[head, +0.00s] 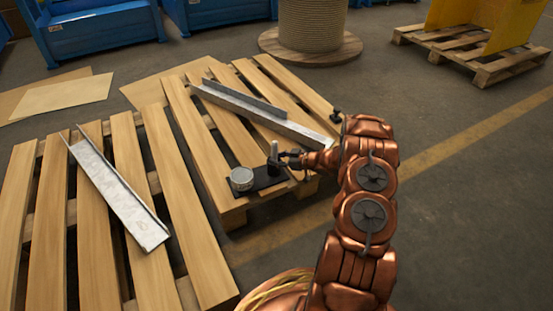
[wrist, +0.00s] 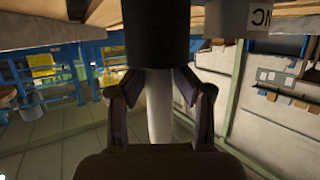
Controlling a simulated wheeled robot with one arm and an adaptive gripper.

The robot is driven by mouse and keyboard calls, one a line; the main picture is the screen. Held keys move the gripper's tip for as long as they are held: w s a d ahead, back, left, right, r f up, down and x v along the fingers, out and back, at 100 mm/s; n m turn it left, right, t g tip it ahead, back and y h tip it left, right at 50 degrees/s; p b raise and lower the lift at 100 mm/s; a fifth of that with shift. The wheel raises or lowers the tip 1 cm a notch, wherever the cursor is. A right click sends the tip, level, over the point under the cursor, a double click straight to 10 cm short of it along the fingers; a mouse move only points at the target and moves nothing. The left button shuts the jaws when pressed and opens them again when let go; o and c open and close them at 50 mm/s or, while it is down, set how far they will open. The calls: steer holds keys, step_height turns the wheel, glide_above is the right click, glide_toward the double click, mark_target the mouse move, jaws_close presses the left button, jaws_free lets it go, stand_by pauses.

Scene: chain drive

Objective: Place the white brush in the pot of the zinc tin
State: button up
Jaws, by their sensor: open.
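The white brush shows as a pale upright handle (head: 274,146) in the head view. Its lower end is inside a dark pot (head: 273,165) on a black tray (head: 262,184). A round grey tin (head: 241,178) stands to the left of the pot. In the wrist view, the handle (wrist: 159,112) runs between my two fingers, with the dark pot (wrist: 156,35) at the top. The tin (wrist: 232,17) shows the letters "NC". My gripper (head: 284,159) is open, its fingers (wrist: 158,82) on either side of the handle with gaps visible. The brush's bristles are hidden.
The tray lies on the near end of a wooden pallet (head: 218,168). A metal channel (head: 262,115) lies behind it on that pallet. Another channel (head: 112,190) lies on the left pallet (head: 45,230). The floor (head: 480,200) to the right is clear.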

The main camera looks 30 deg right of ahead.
steer(key=shift+s+d+f, duration=0.15)
steer(key=shift+s+f, duration=0.1)
steer(key=shift+f, duration=0.1)
steer(key=shift+r+b, duration=0.3)
steer(key=shift+b, duration=0.15)
steer(key=r+p+v, duration=0.1)
steer(key=p+v, duration=0.4)
steer(key=v, duration=0.7)
steer(key=w+d+r+m+g+h, duration=0.2)
steer(key=w+d+r+h, duration=0.2)
steer(key=w+r+h, duration=0.45)
steer(key=s+a+r+m+g+h, duration=0.25)
steer(key=s+a+r, duration=0.2)
steer(key=r, duration=0.55)
steer(key=s+a+r+g+y, duration=0.2)
steer(key=s+a+g, duration=0.3)
steer(key=s+a, duration=1.2)
steer(key=s+a+r+m+g+y, duration=0.1)
steer(key=s+a+r+g, duration=0.4)
steer(key=s+a, duration=1.2)
steer(key=s+g+y, duration=0.1)
steer(key=s, duration=0.4)
steer(key=shift+s+r, duration=0.15)
steer(key=shift+r, duration=0.1)
